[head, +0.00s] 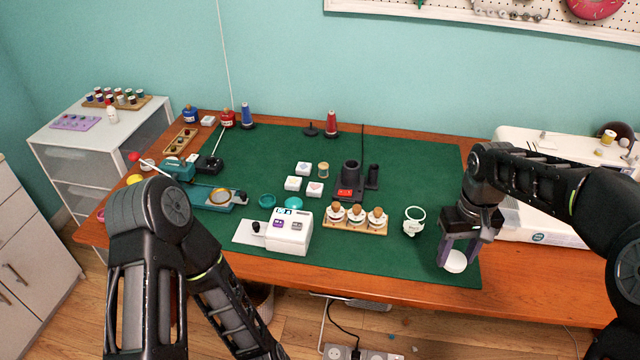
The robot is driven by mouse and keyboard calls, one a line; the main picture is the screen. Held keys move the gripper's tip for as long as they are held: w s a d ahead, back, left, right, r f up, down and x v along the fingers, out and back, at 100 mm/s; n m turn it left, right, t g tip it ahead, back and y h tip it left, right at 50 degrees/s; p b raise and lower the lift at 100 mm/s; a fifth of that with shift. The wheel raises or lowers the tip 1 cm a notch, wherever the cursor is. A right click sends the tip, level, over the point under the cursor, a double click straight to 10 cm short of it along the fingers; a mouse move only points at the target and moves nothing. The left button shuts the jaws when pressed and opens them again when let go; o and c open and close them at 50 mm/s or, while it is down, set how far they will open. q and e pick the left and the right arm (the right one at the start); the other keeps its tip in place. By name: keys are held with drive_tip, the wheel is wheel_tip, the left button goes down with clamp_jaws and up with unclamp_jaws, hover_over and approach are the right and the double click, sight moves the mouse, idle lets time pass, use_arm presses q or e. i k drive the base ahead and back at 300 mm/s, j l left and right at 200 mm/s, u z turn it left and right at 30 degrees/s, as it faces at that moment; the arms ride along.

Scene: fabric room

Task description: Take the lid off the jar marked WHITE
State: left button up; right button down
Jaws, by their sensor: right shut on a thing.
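A small whitish jar (413,222) stands on the green mat at the right, left of my right gripper. Its top looks open, and its marking is too small to read. My right gripper (457,259) points down over the mat's front right corner. It is shut on a round white lid (455,262), which is apart from the jar. I cannot tell whether the lid touches the mat. My left arm comes in at the lower left, and its gripper is out of the picture.
The green mat (405,170) has free room behind the jar. A wooden rack (357,229) of corked bottles stands left of the jar. A white sewing machine (530,150) stands at the right. A white boxy device (289,232) stands near the front.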

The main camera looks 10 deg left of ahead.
sight(414, 219)
drive_tip(key=u, duration=1.25)
drive_tip(key=i+j, duration=0.2)
drive_tip(key=i, duration=0.2)
drive_tip(key=i+j, duration=0.2)
drive_tip(key=i, duration=0.15)
drive_tip(key=i+j, duration=0.15)
drive_tip(key=i, duration=0.25)
